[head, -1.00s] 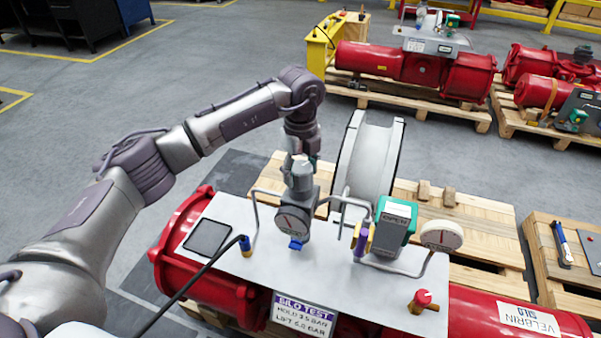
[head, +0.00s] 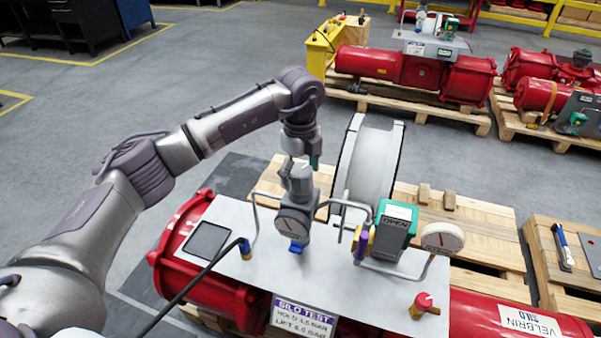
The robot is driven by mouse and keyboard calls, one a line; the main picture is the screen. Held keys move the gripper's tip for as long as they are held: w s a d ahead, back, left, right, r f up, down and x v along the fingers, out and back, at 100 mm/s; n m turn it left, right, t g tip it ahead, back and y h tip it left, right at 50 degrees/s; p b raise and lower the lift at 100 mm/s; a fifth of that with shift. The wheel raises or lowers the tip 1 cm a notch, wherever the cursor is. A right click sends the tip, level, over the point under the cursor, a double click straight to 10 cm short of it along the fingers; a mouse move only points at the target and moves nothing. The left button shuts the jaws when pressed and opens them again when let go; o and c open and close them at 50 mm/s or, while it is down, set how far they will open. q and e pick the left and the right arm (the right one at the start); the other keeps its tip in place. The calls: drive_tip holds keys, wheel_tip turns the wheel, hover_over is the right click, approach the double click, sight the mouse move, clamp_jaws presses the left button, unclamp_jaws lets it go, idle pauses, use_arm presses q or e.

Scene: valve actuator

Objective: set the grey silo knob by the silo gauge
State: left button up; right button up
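The grey silo knob (head: 300,179) tops the grey regulator standing on the white plate of the red actuator. The silo gauge (head: 293,222), a round dial with a dark rim and a reddish needle, faces front just below it; its exact reading is too small to tell. My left gripper (head: 301,163) points down right over the knob. Its fingers look spread apart, one to each side of the knob's top; I cannot tell whether they touch it. A sign (head: 303,318) at the plate's front reads SILO TEST, with hold and lift pressures in bar. My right gripper is out of view.
A green-and-grey box marked OPEN (head: 397,222), a second white gauge (head: 442,237) and a red knob (head: 424,302) stand to the right. Bent pipes flank the regulator. A large pale wheel (head: 368,165) stands behind. A black square pad (head: 207,241) lies left.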

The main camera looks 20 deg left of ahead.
sight(300, 169)
use_arm(q)
drive_tip(key=shift+r, duration=0.1)
wheel_tip(300, 169, up, 12)
idle(0.6)
